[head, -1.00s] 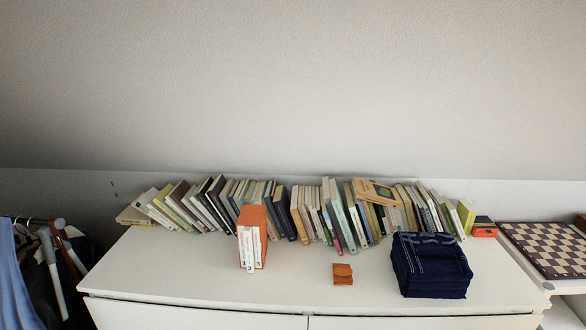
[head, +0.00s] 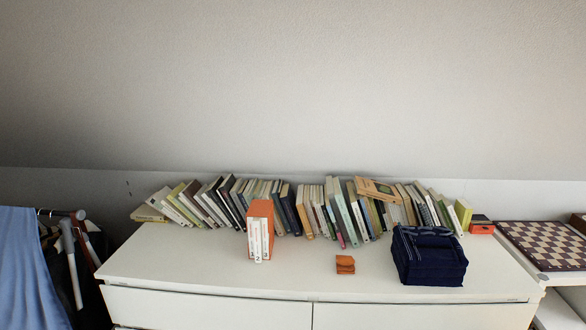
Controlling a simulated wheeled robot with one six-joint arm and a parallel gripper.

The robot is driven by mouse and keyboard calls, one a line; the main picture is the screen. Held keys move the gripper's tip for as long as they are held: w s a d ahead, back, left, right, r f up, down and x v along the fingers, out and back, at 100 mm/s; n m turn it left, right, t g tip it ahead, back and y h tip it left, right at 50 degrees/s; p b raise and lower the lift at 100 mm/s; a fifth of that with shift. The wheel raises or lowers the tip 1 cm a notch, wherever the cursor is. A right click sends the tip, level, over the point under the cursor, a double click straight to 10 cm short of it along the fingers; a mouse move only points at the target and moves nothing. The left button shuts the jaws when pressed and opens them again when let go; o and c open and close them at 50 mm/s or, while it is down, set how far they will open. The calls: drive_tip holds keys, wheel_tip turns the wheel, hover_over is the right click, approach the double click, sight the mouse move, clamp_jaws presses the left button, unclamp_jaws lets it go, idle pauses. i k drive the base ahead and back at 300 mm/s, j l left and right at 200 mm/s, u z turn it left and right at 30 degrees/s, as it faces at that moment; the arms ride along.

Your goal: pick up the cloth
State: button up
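Two things here look like cloth. A dark navy, boxy bundle like folded fabric (head: 430,258) with pale stitching lines sits on the right part of the white dresser top (head: 200,272). A light blue cloth (head: 28,270) hangs at the far left, cut off by the picture's edge. I cannot tell which one the task names. The dresser's drawer fronts (head: 210,308) appear shut where they show. My gripper is not in view.
A long row of leaning books (head: 345,212) lines the dresser's back. An orange box set (head: 260,228) and a small orange pouch (head: 345,265) stand in front. A chessboard (head: 545,247) lies at right. A clothes rail (head: 62,214) with dark garments is at left. The dresser's front left is clear.

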sight(345, 264)
drive_tip(key=l+z, duration=0.1)
drive_tip(key=l, duration=0.3)
drive_tip(key=k, duration=0.2)
drive_tip(key=i+l+u, duration=0.35)
drive_tip(key=i, duration=0.45)
drive_tip(key=i+l+u, duration=0.35)
drive_tip(key=i+l, duration=0.3)
drive_tip(key=i, duration=0.1)
